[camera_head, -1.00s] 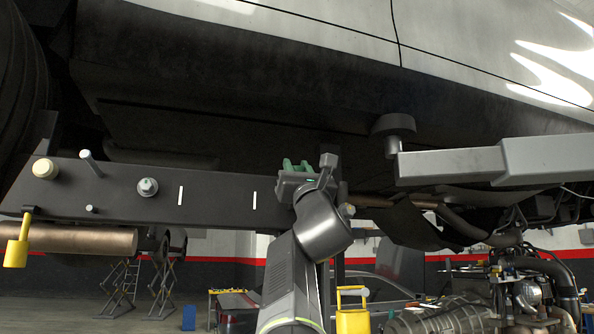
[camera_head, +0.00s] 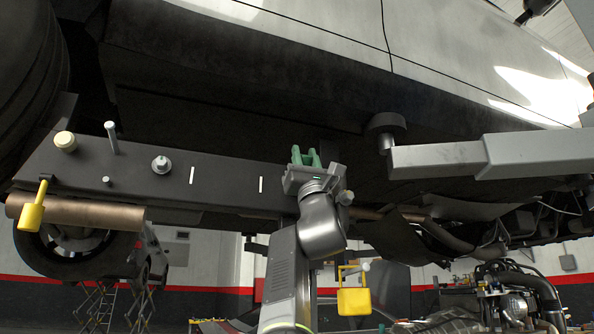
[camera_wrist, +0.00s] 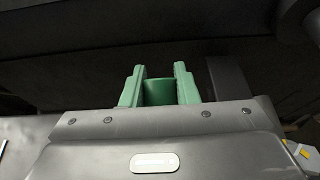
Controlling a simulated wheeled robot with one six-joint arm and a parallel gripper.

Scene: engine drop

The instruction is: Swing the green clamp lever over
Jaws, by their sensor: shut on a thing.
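My gripper (camera_head: 305,154) is at the right part of the dark beam (camera_head: 225,185), under the vehicle, with its fingers pointing up. In the wrist view its two light green fingers (camera_wrist: 159,74) stand on either side of a darker green piece (camera_wrist: 160,93). They are shut on this piece, which I take to be the green clamp lever. Its lower end is hidden behind the gripper body, and I cannot make out its pivot. In the head view the lever cannot be told apart from the fingers.
A grey lift arm (camera_head: 490,154) with a round pad (camera_head: 387,123) is right of my gripper. A bolt (camera_head: 161,164) and pegs stick out of the beam. The underbody (camera_head: 240,110) is close above.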

